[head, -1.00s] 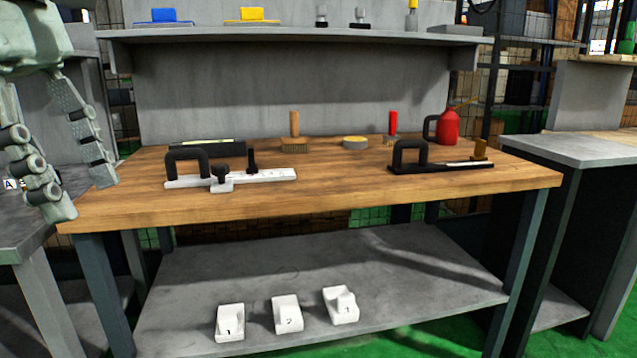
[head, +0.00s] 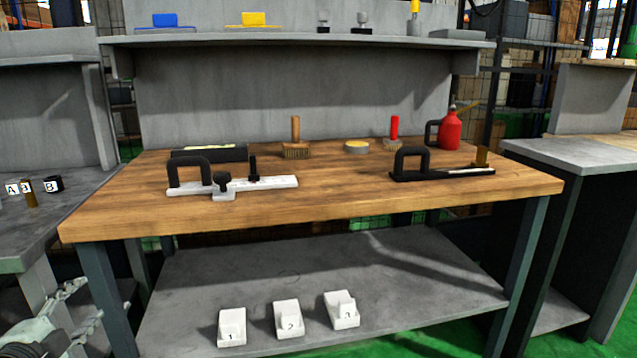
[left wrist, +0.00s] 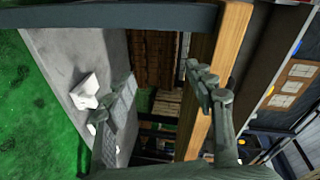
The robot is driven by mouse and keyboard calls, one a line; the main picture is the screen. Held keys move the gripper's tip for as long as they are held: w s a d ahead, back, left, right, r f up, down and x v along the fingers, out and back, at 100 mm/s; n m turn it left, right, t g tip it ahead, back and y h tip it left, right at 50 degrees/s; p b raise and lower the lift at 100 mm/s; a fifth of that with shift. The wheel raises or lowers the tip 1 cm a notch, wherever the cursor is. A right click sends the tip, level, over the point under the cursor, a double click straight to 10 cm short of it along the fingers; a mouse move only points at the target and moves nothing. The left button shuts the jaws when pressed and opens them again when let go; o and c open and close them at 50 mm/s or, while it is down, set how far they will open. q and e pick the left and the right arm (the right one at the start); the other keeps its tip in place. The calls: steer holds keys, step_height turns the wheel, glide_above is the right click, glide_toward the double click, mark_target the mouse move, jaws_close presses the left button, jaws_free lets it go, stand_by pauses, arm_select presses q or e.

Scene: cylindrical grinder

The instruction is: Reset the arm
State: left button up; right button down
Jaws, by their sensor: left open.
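My left gripper (head: 88,302) shows at the lower left edge of the head view, below the level of the wooden tabletop and beside the bench's left front leg. Its fingers are spread with nothing between them. In the left wrist view the two open fingers (left wrist: 162,80) reach toward the bench, one over the lower grey shelf and one over the wooden edge in the picture. I cannot tell whether either touches. My right arm and gripper are in neither view.
The wooden bench (head: 340,208) holds a white fixture (head: 270,183), a black fixture (head: 455,174), brushes and a red bottle (head: 450,130). White numbered holders (head: 289,318) stand on the lower shelf (head: 400,265). A grey table (head: 30,235) with small blocks is at left.

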arm_select(q)
steer(key=s+d+f+n+g+y, duration=0.15)
steer(key=s+f+n+g, duration=0.35)
steer(key=f, duration=0.8)
steer(key=s+d+f+n+g+h+p, duration=0.1)
steer(key=s+d+f+n+g, duration=0.6)
steer(key=s+d+f, duration=1)
steer(key=s+g+h, duration=0.1)
steer(key=s, duration=0.2)
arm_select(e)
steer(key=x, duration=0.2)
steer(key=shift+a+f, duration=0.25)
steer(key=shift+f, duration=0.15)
arm_select(q)
steer(key=shift+f, duration=0.1)
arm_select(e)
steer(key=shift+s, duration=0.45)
